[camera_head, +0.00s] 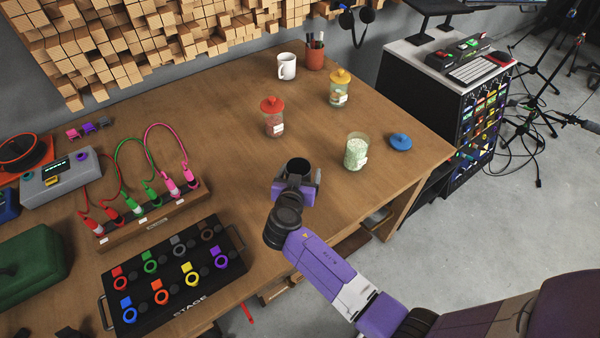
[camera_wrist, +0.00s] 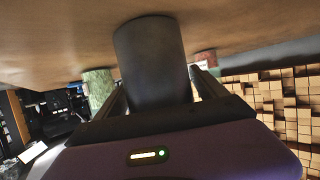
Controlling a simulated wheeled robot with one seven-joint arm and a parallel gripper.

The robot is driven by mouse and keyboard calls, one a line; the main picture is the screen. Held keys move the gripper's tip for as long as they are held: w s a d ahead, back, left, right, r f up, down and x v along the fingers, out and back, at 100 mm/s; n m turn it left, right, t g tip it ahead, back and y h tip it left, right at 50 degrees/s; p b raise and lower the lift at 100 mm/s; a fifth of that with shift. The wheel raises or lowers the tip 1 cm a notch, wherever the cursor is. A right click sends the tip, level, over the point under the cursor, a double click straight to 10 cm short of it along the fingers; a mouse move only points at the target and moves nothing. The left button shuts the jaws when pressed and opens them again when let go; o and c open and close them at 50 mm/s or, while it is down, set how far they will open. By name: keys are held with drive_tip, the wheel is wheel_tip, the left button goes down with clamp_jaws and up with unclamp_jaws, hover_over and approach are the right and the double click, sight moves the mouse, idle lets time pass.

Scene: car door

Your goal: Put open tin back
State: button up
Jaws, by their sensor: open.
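A dark grey open-topped cylinder (camera_head: 298,166), which looks like a tin, stands on the wooden table between the fingers of my gripper (camera_head: 297,186). In the wrist view the same cylinder (camera_wrist: 152,55) fills the middle, with the fingers of my gripper (camera_wrist: 162,88) on either side. The jaws are open around it; I cannot tell whether they touch it. A clear jar with pale green contents (camera_head: 356,152) stands open to the right, and it also shows in the wrist view (camera_wrist: 98,88). A blue lid (camera_head: 401,142) lies beside that jar.
A red-lidded jar (camera_head: 273,118), a yellow-lidded jar (camera_head: 340,90), a white mug (camera_head: 287,66) and a pen cup (camera_head: 315,55) stand farther back. A plug rack (camera_head: 150,216) and a stage box (camera_head: 175,275) lie to the left. Bare table (camera_head: 235,130) lies between.

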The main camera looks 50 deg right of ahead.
drive_tip(key=b+v, duration=0.2)
drive_tip(key=v, duration=1)
drive_tip(key=s+a+f+n+y, duration=0.1)
drive_tip(key=s+f, duration=0.1)
drive_tip(key=s+a+f+n+t+y, duration=0.1)
drive_tip(key=s+f+n, duration=0.1)
drive_tip(key=s+a+f+n+t+y, duration=0.1)
drive_tip(key=s+a+f+n+y, duration=0.1)
drive_tip(key=shift+s, duration=0.3)
drive_tip(key=s+a+n+t+y, duration=0.2)
drive_tip(key=s+a+n+y, duration=0.3)
drive_tip(key=s+a, duration=0.3)
drive_tip(key=s+a+r+n+t+y, duration=0.1)
drive_tip(key=s+r+t, duration=0.1)
drive_tip(key=s+r, duration=0.4)
drive_tip(key=s+a+r+n+t+y, duration=0.1)
drive_tip(key=s+r, duration=0.4)
drive_tip(key=r, duration=0.7)
drive_tip(key=shift+s+t+y, duration=0.4)
drive_tip(key=shift+t, duration=0.4)
